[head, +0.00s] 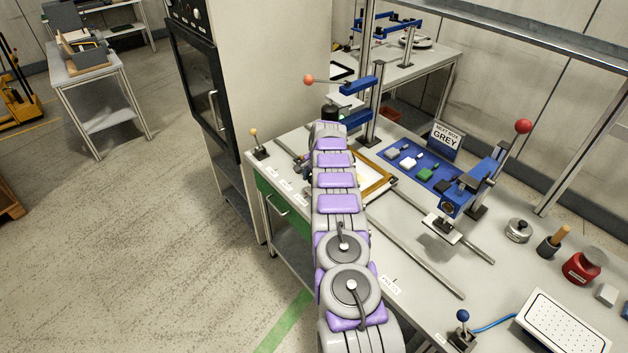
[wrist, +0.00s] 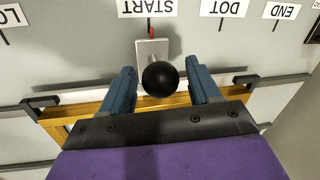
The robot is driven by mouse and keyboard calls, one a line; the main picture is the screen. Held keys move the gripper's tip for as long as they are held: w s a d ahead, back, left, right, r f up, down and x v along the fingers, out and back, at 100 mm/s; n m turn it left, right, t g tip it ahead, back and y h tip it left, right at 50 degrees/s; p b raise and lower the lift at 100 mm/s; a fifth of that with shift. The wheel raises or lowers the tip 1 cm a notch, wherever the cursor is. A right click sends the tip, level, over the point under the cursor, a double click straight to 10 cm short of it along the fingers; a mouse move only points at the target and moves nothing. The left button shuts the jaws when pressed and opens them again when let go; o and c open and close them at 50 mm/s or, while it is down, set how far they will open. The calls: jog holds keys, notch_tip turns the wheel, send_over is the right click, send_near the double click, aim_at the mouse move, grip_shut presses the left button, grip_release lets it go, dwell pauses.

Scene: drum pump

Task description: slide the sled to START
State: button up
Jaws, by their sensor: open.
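The sled shows in the wrist view as a yellow frame (wrist: 92,105) with black corner blocks, a pale metal plate (wrist: 152,48) and a black ball knob (wrist: 160,78). A small red pointer on the plate lies close to the tick of the START label (wrist: 147,7), roughly in line with it. My gripper (wrist: 161,74) is open, with one blue finger on each side of the knob; I cannot tell whether either touches it. In the head view the yellow frame (head: 378,188) lies on the bench, partly hidden by my arm, which also hides my gripper.
Rails (head: 428,266) cross the bench. A blue press (head: 462,195), a blue tray (head: 412,163) and a post with an orange-knobbed lever (head: 375,105) stand nearby.

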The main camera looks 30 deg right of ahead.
jog(key=shift+a, duration=0.1)
jog(key=shift+r, duration=0.5)
jog(key=s+d+r+p, duration=0.1)
jog(key=s+r, duration=0.2)
jog(key=r, duration=1.2)
jog(key=shift+d+r+p, duration=0.15)
jog(key=shift+r+p, duration=0.2)
jog(key=shift+r, duration=0.05)
